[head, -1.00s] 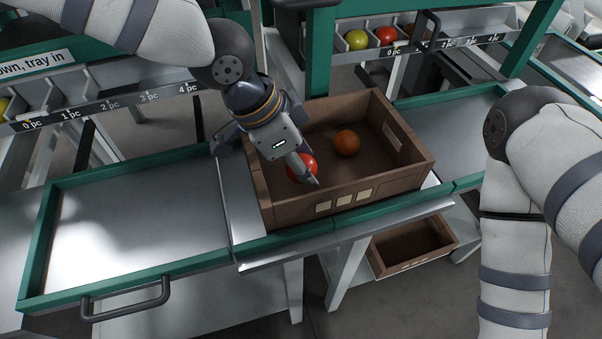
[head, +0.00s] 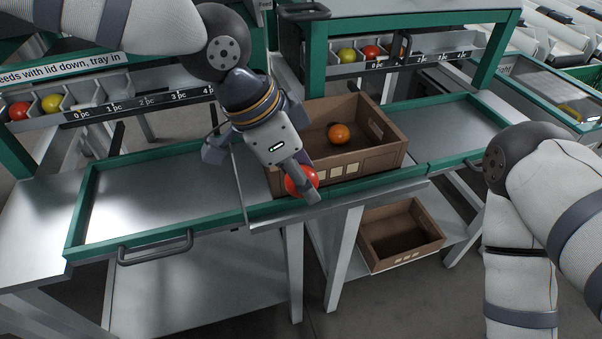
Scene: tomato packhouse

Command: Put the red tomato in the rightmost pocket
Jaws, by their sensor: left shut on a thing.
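My left gripper (head: 308,190) points down and is shut on the red tomato (head: 298,181). The fingers cover part of the tomato, which shows in front of the front wall of the brown crate (head: 378,163), near its left end. Two racks of pockets stand behind the counter. The left rack (head: 140,104) holds a red and a yellow tomato at its left end. The right rack (head: 455,50) holds a yellow and a red tomato at its left end; its pockets farther right are small and hard to make out. My right gripper is out of the picture.
An orange tomato (head: 339,133) lies in the crate. Empty green-rimmed metal trays flank it, the left tray (head: 150,195) and the right tray (head: 455,130). A second brown crate (head: 405,254) stands on the shelf below.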

